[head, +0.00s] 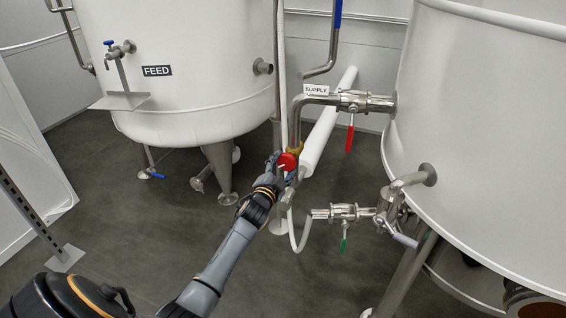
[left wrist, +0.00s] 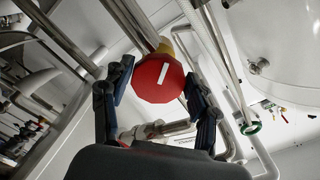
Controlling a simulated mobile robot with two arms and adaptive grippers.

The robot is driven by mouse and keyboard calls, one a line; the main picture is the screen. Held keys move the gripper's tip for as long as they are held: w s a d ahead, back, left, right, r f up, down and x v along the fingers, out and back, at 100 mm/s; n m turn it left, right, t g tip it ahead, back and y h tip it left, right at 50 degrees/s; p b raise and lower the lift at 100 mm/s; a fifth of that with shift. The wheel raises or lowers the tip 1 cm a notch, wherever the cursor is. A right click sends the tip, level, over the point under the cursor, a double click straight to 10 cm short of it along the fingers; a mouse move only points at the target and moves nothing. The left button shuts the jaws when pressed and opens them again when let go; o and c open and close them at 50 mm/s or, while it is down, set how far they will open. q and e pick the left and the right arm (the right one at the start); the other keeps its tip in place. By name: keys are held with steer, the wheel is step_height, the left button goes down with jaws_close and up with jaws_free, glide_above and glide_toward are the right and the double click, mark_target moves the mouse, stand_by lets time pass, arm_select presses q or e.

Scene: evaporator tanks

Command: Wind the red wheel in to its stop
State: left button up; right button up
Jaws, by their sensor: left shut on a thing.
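The red wheel (head: 288,162) sits on a brass-coloured valve body (head: 297,148) at the lower end of the steel supply pipe. In the left wrist view the red wheel (left wrist: 157,80) faces the camera and shows a white stripe across its face. My left gripper (head: 280,170) is at the wheel, with one finger on either side of it, and it is shut on the wheel. In the left wrist view the fingers of the left gripper (left wrist: 160,95) flank the wheel. The arm and gripper hide part of the wheel and valve in the head view. My right gripper is not in view.
The FEED tank (head: 200,100) stands behind on the left, and another large white tank (head: 490,120) on the right. A red lever (head: 349,138) hangs from the SUPPLY pipe valve. A green lever (head: 344,243) hangs lower right. The floor (head: 130,220) at left is largely clear.

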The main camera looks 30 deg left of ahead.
arm_select(q)
steer(key=shift+n, duration=0.6)
steer(key=n+p, duration=0.2)
steer(key=n, duration=0.2)
steer(key=shift+d+n+p, duration=0.1)
steer(key=shift+n+p, duration=0.2)
steer(key=n+p, duration=0.2)
steer(key=n, duration=0.4)
steer(key=shift+d+f, duration=0.1)
steer(key=shift+d, duration=0.05)
steer(key=shift+n+p, duration=0.3)
steer(key=shift+n, duration=0.7)
steer(key=n, duration=0.2)
steer(key=shift+w+d+n, duration=0.1)
steer(key=shift+d+n, duration=0.05)
steer(key=shift+n, duration=1.15)
steer(key=n, duration=0.2)
steer(key=shift+d+n, duration=0.1)
steer(key=shift+n, duration=0.7)
steer(key=shift+n+b, duration=0.3)
steer(key=shift+n, duration=1.3)
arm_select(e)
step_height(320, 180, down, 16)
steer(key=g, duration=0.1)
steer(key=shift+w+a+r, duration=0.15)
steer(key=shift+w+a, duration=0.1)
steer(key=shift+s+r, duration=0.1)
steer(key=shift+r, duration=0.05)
